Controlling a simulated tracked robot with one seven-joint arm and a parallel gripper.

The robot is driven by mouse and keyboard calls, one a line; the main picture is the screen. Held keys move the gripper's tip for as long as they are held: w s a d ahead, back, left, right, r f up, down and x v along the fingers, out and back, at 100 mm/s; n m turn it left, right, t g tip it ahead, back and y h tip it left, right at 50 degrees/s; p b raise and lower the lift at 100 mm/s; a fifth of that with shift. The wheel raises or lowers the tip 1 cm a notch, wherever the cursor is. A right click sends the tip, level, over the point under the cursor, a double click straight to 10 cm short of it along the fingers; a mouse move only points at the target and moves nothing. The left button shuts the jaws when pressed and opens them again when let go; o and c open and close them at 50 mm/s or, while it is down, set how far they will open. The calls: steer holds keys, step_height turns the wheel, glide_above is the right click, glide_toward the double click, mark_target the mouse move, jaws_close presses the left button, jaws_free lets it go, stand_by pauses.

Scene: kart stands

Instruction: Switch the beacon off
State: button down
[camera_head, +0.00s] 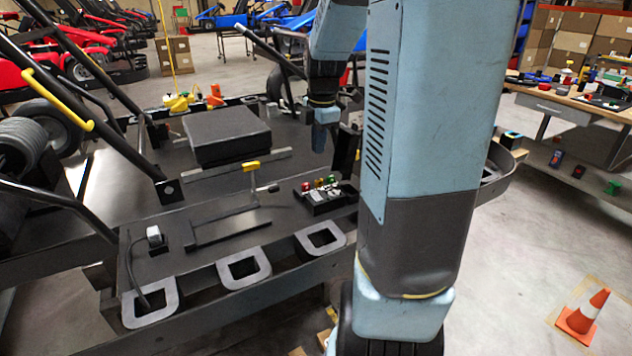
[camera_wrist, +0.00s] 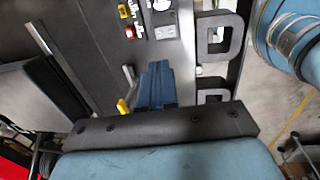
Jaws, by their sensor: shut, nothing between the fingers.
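I cannot tell for certain which thing is the beacon or its switch. A small black control box (camera_head: 326,198) with red, yellow and green knobs stands on the kart stand's dark deck (camera_head: 285,219). Red and yellow parts (camera_wrist: 129,32) also show at the top of the wrist view. A lever with a yellow handle (camera_head: 250,167) rises left of the box; a yellow tip (camera_wrist: 122,107) shows beside my fingers in the wrist view. My gripper (camera_head: 320,138) points down above the deck, behind the control box and apart from it. Its blue fingers (camera_wrist: 155,85) are shut and empty.
A dark block (camera_head: 226,137) lies on the deck left of my gripper. A white-topped knob (camera_head: 154,235) with a cable sits at the front left. My own arm hides the deck's right part. A workbench (camera_head: 560,101) and a traffic cone (camera_head: 585,311) stand at right.

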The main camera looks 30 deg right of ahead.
mark_target(314, 193)
steer(key=f, duration=0.4)
steer(key=w+f, duration=0.1)
steer(key=f, duration=0.9)
steer(key=shift+w, duration=0.4)
